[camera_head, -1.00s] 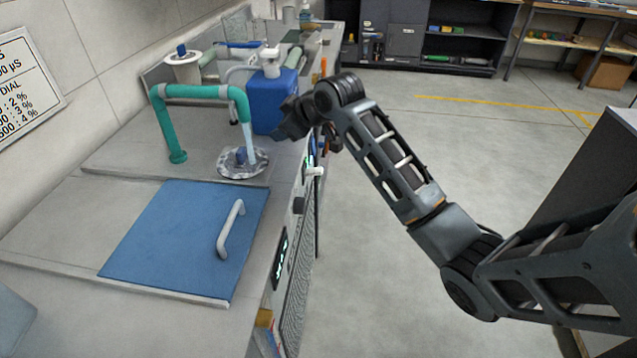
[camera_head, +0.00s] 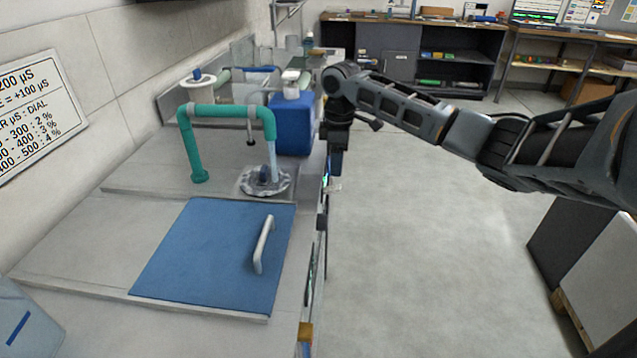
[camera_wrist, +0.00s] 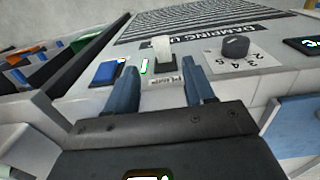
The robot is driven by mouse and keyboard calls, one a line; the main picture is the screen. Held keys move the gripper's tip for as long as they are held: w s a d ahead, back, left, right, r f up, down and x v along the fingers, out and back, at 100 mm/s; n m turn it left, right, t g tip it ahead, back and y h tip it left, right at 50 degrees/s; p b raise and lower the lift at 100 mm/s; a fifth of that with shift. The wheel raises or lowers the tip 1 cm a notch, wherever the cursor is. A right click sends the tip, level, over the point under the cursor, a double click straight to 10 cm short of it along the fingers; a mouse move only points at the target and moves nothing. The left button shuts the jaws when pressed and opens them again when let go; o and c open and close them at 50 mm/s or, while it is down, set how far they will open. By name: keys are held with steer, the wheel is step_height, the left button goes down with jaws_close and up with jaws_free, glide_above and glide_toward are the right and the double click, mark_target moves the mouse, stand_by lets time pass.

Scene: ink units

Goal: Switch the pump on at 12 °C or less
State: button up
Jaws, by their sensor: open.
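In the wrist view a white switch lever (camera_wrist: 162,48) stands on the unit's front panel above a small label that seems to read PUMP (camera_wrist: 162,80). A narrow green light (camera_wrist: 144,67) glows to its left. My gripper (camera_wrist: 160,68) is open, its two blue fingers on either side of the label, with the lever beyond their tips and nothing held. In the head view my gripper (camera_head: 337,150) hangs at the unit's front edge; its fingertips are not clear. A dark display (camera_wrist: 303,44) with green characters is cut off at the wrist view's right edge; I cannot read a temperature.
On the counter are a blue lid (camera_head: 210,255) with a handle, a green pipe (camera_head: 192,150) and a blue container (camera_head: 292,125).

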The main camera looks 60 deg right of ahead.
mark_target(336, 187)
steer(key=shift+s+f, duration=0.1)
steer(key=shift+f, duration=3.85)
